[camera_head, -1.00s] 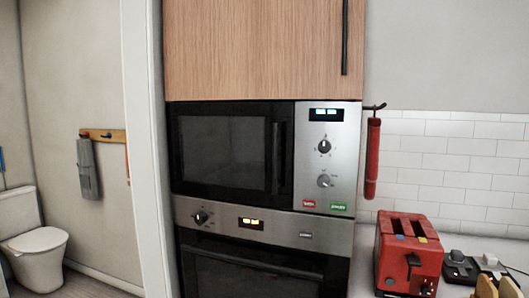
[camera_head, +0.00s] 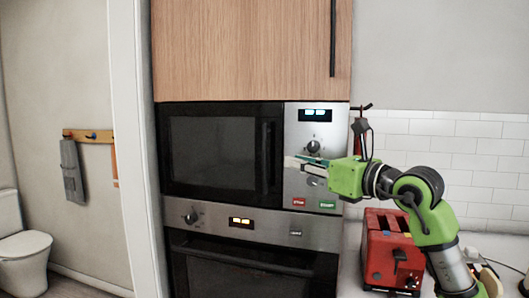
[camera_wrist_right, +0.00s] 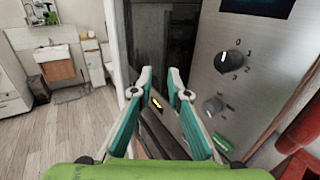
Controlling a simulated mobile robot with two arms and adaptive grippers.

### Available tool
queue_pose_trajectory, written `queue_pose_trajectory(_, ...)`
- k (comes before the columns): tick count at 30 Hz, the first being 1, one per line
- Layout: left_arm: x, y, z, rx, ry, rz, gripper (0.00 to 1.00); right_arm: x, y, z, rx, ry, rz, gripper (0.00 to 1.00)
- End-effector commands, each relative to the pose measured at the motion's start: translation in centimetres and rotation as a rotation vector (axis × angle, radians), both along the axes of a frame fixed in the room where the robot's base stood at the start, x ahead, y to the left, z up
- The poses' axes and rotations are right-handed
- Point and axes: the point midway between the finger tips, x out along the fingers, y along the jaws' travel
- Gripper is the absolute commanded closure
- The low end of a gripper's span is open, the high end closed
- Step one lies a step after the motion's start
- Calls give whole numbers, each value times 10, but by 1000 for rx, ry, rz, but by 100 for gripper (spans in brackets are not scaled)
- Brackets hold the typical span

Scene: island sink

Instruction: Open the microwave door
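The microwave (camera_head: 220,155) is built into the cabinet, with its dark glass door shut. Its vertical dark handle (camera_head: 267,158) is on the right side of the door, beside the silver control panel (camera_head: 300,185). My right gripper (camera_head: 291,163) is in front of the control panel, pointing left, with its fingertips a little right of the handle. In the right wrist view the gripper (camera_wrist_right: 161,82) has its two fingers apart with nothing between them. The control panel (camera_wrist_right: 215,60) and its knobs are right of the fingers there. My left gripper is not in view.
An oven (camera_head: 245,270) is under the microwave and a wooden cabinet door (camera_head: 240,50) is above it. A red toaster (camera_head: 390,265) stands on the counter below my right arm. In the head view, a white wall edge (camera_head: 130,150) borders the microwave's left side.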

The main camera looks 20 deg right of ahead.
Motion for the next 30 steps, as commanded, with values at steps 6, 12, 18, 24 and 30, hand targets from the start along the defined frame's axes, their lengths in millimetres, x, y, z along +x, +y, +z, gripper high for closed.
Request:
queue_pose_trajectory(6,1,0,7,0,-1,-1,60,10,-4,9,-29,-4,-34,84)
queue_pose_trajectory(12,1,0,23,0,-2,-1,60,46,12,10,-24,-2,-30,84)
queue_pose_trajectory(18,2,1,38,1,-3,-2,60,86,28,10,-25,-2,-31,84)
queue_pose_trajectory(24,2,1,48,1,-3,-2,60,114,39,8,-26,-3,-32,84)
queue_pose_trajectory(30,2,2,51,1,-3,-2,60,125,44,7,-28,-5,-32,84)
